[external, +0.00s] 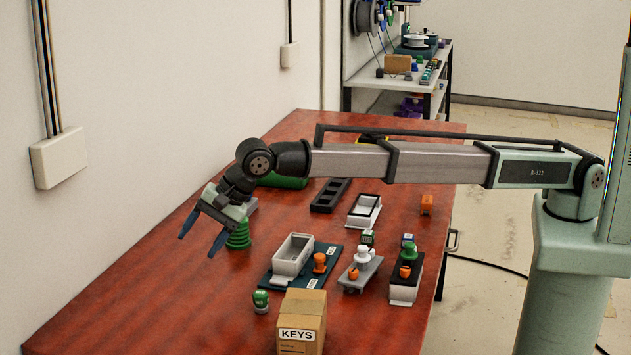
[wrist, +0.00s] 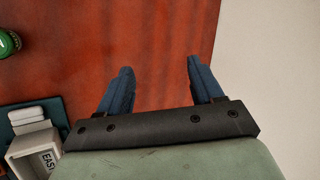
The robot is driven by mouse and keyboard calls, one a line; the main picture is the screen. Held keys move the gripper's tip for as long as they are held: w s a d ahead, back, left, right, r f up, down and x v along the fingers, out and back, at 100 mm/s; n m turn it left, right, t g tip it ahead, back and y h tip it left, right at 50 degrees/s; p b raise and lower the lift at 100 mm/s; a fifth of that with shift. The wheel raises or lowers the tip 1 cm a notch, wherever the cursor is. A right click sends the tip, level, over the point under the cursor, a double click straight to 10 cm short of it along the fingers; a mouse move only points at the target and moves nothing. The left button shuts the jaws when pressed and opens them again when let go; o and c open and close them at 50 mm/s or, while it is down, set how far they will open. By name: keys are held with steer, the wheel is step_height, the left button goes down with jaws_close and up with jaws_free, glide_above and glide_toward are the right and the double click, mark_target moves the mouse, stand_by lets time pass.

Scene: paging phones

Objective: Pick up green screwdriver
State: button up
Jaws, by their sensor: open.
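I cannot make out a green screwdriver for certain in either view. My gripper (external: 198,246) is open and empty above the left part of the red-brown table, its blue fingers pointing down. The wrist view shows the two fingers apart (wrist: 160,68) with only bare tabletop between them. A green ribbed object (external: 239,235) stands just right of the fingers in the external view; whether it is a screwdriver handle I cannot tell. A green cylinder-like thing (external: 290,182) lies farther back, partly hidden by my arm.
A white box (external: 293,254) sits on a dark blue tray (external: 270,283) with an orange knob; the box also shows in the wrist view (wrist: 35,152). A green-topped item (external: 260,299) and a KEYS carton (external: 303,312) stand in front. Stamp-like items stand right. The table's left is clear.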

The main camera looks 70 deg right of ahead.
steer(key=w+d+r+m+g, duration=0.1)
steer(key=w+d+r+g, duration=0.15)
steer(key=d, duration=1.05)
steer(key=w+d+r+m+g+y, duration=0.1)
steer(key=w+d+r+m+g, duration=0.15)
steer(key=d, duration=1.15)
steer(key=w+d+r+g, duration=0.1)
steer(key=w+d, duration=0.2)
steer(key=d, duration=1)
steer(key=x, duration=1.3)
steer(key=shift+s, duration=0.3)
steer(key=shift+c, duration=0.4)
steer(key=c, duration=1)
